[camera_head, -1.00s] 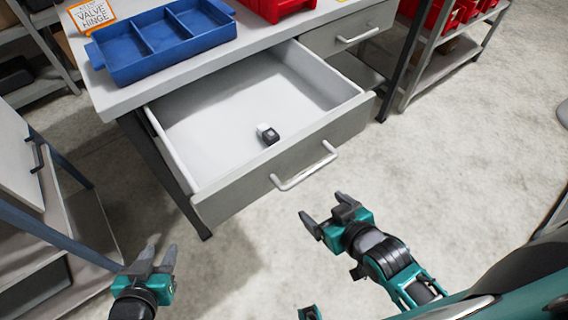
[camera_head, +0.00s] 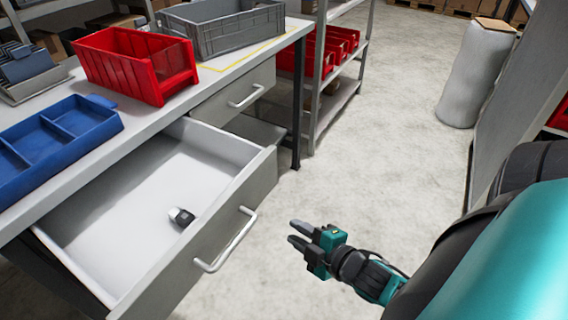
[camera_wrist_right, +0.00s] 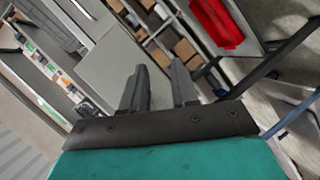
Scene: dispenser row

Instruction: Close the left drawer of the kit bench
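The left drawer (camera_head: 140,215) of the kit bench is pulled well out in the head view. Its grey front carries a pale bar handle (camera_head: 228,243). A small black-and-white item (camera_head: 181,217) lies on the drawer floor. My right gripper (camera_head: 292,232) is to the right of the handle, apart from it, with its fingers parted and nothing between them. Its two fingers (camera_wrist_right: 160,88) also show parted and empty in the right wrist view. My left gripper is outside the head view.
A blue divided tray (camera_head: 50,145), a red bin (camera_head: 135,65) and a grey crate (camera_head: 228,30) stand on the bench top. The right drawer (camera_head: 235,95) is shut. Open floor (camera_head: 390,130) lies to the right; a wrapped pale column (camera_head: 475,75) stands beyond.

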